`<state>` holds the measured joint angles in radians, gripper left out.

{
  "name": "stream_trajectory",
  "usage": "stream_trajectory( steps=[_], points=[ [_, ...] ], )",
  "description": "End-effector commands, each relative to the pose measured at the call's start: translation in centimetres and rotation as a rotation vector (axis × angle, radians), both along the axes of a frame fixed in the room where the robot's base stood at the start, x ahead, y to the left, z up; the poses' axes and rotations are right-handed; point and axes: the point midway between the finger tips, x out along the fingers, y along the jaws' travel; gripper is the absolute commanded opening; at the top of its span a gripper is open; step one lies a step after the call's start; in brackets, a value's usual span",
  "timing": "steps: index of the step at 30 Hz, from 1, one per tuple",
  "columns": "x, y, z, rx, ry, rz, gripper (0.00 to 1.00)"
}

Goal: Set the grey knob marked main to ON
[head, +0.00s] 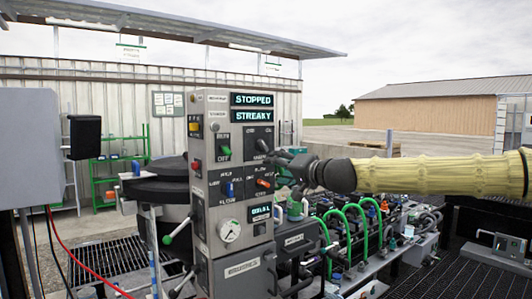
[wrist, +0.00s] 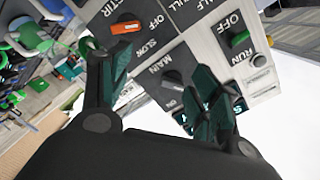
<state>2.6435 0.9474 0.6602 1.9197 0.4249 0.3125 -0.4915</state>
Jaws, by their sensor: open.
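The grey main knob (wrist: 173,86) sits on a dark plate lettered MAIN on the control panel. In the wrist view it shows between my open fingers, and the picture is turned about upside down. My gripper (wrist: 158,66) is open, with one finger on each side of the knob; I cannot tell if either touches it. In the head view my gripper (head: 285,160) is at the panel's right side, beside the knob (head: 262,146). The knob's exact setting is too small and partly covered to read.
An orange knob (wrist: 126,27) marked SLOW and STIR is close by. A green RUN/OFF switch (wrist: 240,38) is on the other side. Green hoses (head: 340,225) stand to the right.

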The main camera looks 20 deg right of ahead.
Motion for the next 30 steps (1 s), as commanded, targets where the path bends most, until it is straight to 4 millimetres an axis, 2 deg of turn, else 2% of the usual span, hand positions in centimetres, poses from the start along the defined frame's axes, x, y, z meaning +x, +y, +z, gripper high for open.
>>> stream_trajectory(
  steps=[1,3,6,14,30],
  points=[
    [-0.3,-0.9,2.1,0.018,-0.026,-0.003,0.62],
    [-0.7,-1.7,4.0,0.033,-0.051,-0.006,0.62],
    [-0.9,-2.2,5.4,0.043,-0.068,-0.008,0.62],
    [0.2,-1.8,5.6,0.045,-0.070,-0.008,0.62],
    [4.6,-0.2,5.5,0.045,-0.069,-0.008,0.62]
  ],
)
